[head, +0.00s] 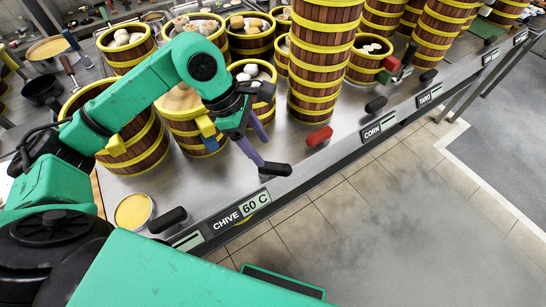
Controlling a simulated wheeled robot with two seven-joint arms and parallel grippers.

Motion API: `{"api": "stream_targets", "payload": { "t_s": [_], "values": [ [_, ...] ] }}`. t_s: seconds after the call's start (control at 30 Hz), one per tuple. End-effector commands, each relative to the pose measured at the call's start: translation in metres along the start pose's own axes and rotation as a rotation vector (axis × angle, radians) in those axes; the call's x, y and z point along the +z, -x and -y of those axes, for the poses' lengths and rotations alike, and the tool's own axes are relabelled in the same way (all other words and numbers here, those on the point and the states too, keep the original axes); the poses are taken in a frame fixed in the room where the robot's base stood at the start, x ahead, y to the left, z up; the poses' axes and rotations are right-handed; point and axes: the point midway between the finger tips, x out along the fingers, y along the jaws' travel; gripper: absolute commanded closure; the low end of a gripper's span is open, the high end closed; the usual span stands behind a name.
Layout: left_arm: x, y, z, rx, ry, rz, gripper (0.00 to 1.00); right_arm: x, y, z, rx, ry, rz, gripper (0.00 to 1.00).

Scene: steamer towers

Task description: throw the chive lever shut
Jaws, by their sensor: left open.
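The CHIVE label (240,212) with a 60 C readout is on the counter's front edge. A black lever handle (275,168) lies just right of and above it, and another black handle (168,220) lies to its left. I cannot tell for sure which is the chive lever. My left gripper (262,151) is open and empty, its purple fingers pointing down toward the right-hand black handle. One fingertip is close to that handle; whether it touches is unclear. My right gripper is not in view.
Steamer baskets (130,150) stand behind and beside my left arm, with a tall steamer tower (315,70) to the right. A red handle (318,137) lies right of the gripper. A yellow-filled dish (133,211) sits at left. The floor in front is clear.

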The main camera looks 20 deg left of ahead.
Motion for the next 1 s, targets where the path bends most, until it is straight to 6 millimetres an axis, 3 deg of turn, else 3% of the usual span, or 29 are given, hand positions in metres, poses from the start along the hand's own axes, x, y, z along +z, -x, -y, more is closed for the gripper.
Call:
{"api": "stream_targets", "payload": {
  "t_s": [0.13,0.3,0.63,0.67,0.8,0.83,1.0],
  "values": [
    [0.002,-0.038,0.001,-0.006,0.003,0.002,0.35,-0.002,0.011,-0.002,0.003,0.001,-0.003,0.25],
    [0.001,-0.072,0.000,-0.003,0.002,0.002,0.35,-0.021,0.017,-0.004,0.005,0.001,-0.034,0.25],
    [0.000,-0.084,-0.001,0.001,0.001,0.001,0.35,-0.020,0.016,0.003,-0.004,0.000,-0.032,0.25],
    [0.000,-0.084,-0.001,0.001,0.001,0.001,0.39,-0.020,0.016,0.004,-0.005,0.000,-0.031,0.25],
    [0.000,-0.083,-0.001,0.001,0.001,0.001,0.92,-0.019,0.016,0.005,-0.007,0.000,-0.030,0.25],
    [0.000,-0.083,-0.001,0.001,0.001,0.001,1.00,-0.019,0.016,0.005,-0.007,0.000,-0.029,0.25],
    [0.000,-0.083,-0.001,0.002,0.003,0.002,1.00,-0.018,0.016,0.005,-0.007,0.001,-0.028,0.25]
  ]
}}
